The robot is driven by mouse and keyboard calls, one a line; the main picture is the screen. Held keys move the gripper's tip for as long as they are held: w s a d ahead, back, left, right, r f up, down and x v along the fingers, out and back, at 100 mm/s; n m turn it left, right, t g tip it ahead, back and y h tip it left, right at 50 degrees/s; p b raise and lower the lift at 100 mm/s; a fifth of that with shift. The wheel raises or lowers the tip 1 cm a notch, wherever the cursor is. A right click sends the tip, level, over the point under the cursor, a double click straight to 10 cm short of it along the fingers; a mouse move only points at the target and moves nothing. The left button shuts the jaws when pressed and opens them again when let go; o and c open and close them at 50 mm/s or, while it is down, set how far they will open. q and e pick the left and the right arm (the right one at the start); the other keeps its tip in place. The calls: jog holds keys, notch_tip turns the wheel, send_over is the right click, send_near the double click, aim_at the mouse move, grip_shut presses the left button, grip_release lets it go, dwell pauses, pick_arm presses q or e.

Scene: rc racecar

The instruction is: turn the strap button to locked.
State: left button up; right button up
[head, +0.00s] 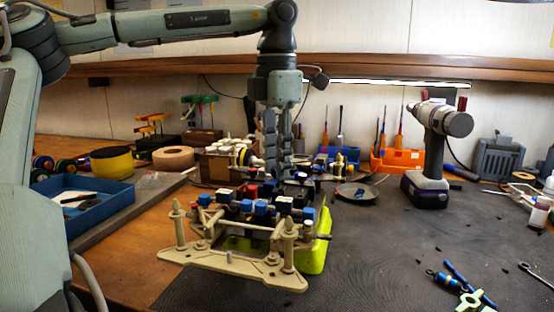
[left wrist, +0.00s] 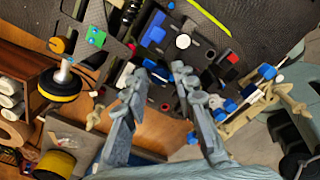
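The RC racecar (head: 235,262) stands on the dark mat, its beige front plate and posts facing me. Blue, black, white and red parts sit on its chassis, which also shows in the left wrist view (left wrist: 205,45). My left gripper (head: 278,172) points down over the car's rear-middle part. In the left wrist view its two fingers (left wrist: 156,72) are apart with nothing held between them, close above black and blue parts. I cannot tell for sure which small part is the strap button or how it is turned. My right gripper is out of view.
A blue tray (head: 110,206) lies at left, near yellow and tan tape rolls. Blue-handled tools lie at front right. The mat right of the car is mostly clear.

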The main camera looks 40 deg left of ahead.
pick_arm(q)
grip_shut()
jog(key=shift+m, duration=1.9)
jog(key=m, duration=0.3)
jog(key=shift+m, duration=0.3)
jog(key=m, duration=1)
jog(key=shift+m, duration=0.4)
